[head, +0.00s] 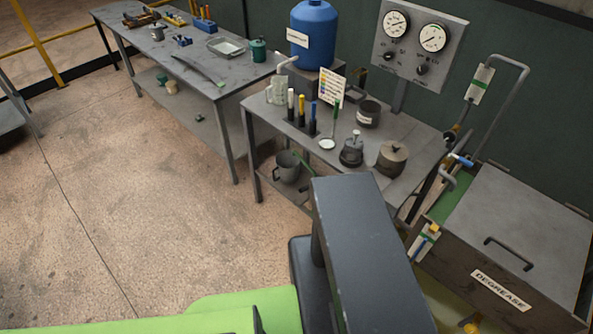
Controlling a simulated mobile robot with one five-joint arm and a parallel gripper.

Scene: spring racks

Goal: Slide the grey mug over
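A grey mug-like vessel with a side handle (287,167) stands on the lower shelf of the nearer metal table, partly under the tabletop. A thin green stick leans out of it. A paler grey-green mug (276,90) stands on that table's top at the back left, beneath the tap of a blue tank. I cannot tell for sure which is the grey mug of the task. My gripper cannot be made out in the head view. A dark grey block of my own body covers the lower middle.
The nearer table (405,184) holds upright coloured tubes (301,110), a dark labelled pot (368,113), a lidded tin (391,158) and a small kettle-like pot (351,150). A degreaser box (520,235) stands at right.

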